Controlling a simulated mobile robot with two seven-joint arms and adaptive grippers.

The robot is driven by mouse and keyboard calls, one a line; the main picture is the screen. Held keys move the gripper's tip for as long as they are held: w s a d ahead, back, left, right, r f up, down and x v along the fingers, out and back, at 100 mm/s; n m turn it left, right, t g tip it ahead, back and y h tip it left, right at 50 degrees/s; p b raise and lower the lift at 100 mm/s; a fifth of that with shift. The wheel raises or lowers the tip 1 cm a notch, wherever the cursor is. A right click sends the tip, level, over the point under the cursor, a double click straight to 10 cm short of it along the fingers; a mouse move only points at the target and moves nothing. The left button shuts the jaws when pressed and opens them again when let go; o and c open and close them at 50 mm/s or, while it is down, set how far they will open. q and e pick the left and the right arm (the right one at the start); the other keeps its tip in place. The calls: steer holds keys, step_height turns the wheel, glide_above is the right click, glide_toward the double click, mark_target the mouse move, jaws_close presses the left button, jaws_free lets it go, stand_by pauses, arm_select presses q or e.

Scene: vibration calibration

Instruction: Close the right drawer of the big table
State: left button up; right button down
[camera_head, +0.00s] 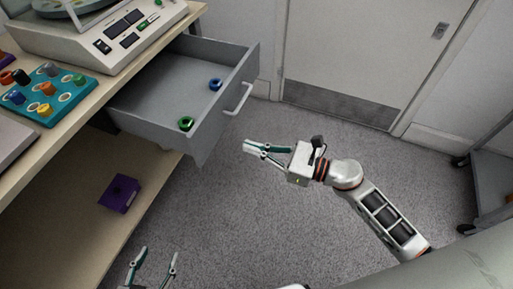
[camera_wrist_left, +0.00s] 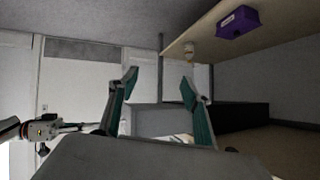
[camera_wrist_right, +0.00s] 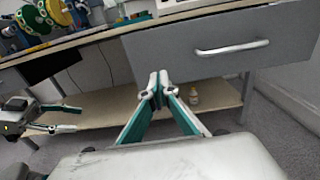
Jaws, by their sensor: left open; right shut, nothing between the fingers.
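The right drawer (camera_head: 163,83) of the big table (camera_head: 75,119) is pulled well out. A blue ring-shaped piece (camera_head: 215,84) and a green one (camera_head: 186,123) lie in it. Its silver bar handle (camera_head: 238,100) is on the drawer front, also in the right wrist view (camera_wrist_right: 232,48). My right gripper (camera_head: 246,147) is in front of the drawer, beside the handle and apart from it. Its fingertips meet with nothing between them in the right wrist view (camera_wrist_right: 158,86). My left gripper (camera_head: 157,254) is open and empty near the table's lower shelf, also in the left wrist view (camera_wrist_left: 158,82).
On the tabletop are a white instrument (camera_head: 100,35) and a teal board (camera_head: 45,92) with coloured knobs. A purple box (camera_head: 120,193) sits on the lower shelf. A door (camera_head: 365,45) is in the wall behind, and a grey cart (camera_head: 492,170) stands at right. Carpet (camera_head: 240,215) is clear between.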

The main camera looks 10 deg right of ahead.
mark_target(209, 134)
steer(key=x, duration=0.9)
steer(key=shift+w+a, duration=0.2)
steer(key=shift+a, duration=0.2)
arm_select(q)
steer(key=shift+s+a+f, duration=0.1)
steer(key=shift+s+f, duration=0.35)
steer(key=shift+s, duration=0.05)
steer(key=shift+w, duration=0.1)
arm_select(e)
steer(key=shift+a, duration=0.1)
